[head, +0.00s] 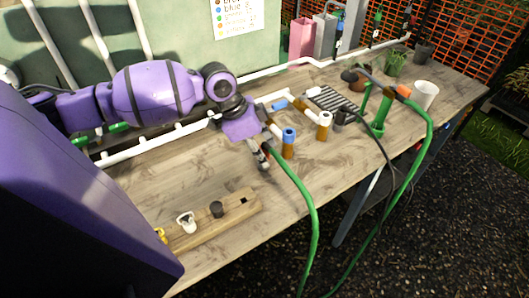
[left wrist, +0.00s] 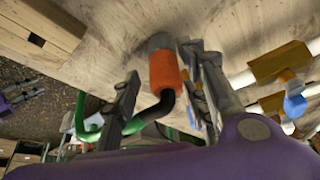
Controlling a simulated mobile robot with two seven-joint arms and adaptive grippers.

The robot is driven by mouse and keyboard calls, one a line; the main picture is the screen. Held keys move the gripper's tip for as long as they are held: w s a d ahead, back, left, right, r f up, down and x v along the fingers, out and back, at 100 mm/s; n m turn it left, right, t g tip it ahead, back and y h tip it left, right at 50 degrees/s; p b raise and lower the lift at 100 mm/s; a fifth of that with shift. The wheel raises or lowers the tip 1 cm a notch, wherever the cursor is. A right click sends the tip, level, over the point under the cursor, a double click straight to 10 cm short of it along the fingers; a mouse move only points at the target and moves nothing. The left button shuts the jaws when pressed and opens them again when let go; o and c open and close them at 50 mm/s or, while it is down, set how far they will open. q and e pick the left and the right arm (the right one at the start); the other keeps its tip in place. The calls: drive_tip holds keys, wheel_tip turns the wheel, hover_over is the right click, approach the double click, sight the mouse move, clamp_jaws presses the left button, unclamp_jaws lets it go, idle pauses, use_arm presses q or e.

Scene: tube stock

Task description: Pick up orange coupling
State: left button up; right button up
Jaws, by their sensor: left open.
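My left gripper (head: 262,158) is open, pointing down over the middle of the table. In the left wrist view, the orange coupling (left wrist: 165,72) lies between its two spread fingers, with a gap on the left finger's side and the right finger close to it. A grey end piece tops the coupling, and a black bend joins it to a green hose (left wrist: 140,122). In the head view, this coupling is mostly hidden by the gripper, and the green hose (head: 303,187) runs from there over the front edge. Another orange piece (head: 402,91) sits on a green hose farther right.
Brown, blue and white pipe fittings (head: 288,142) stand just right of the gripper. A wooden block (head: 235,207) with small parts lies front left. A grey rack (head: 330,99), a white cup (head: 425,95) and pots are farther right. The table's front middle is clear.

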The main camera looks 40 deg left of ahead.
sight(263, 143)
use_arm(q)
clamp_jaws()
idle(0.3)
drive_tip(key=shift+r, duration=0.5)
wheel_tip(263, 143, up, 3)
drive_tip(key=shift+f, duration=0.2)
drive_tip(key=s+d+r+p, duration=0.1)
drive_tip(key=s+d+r, duration=0.8)
drive_tip(key=s, duration=0.1)
drive_tip(key=shift+d+r, duration=0.25)
drive_tip(key=shift+d, duration=0.05)
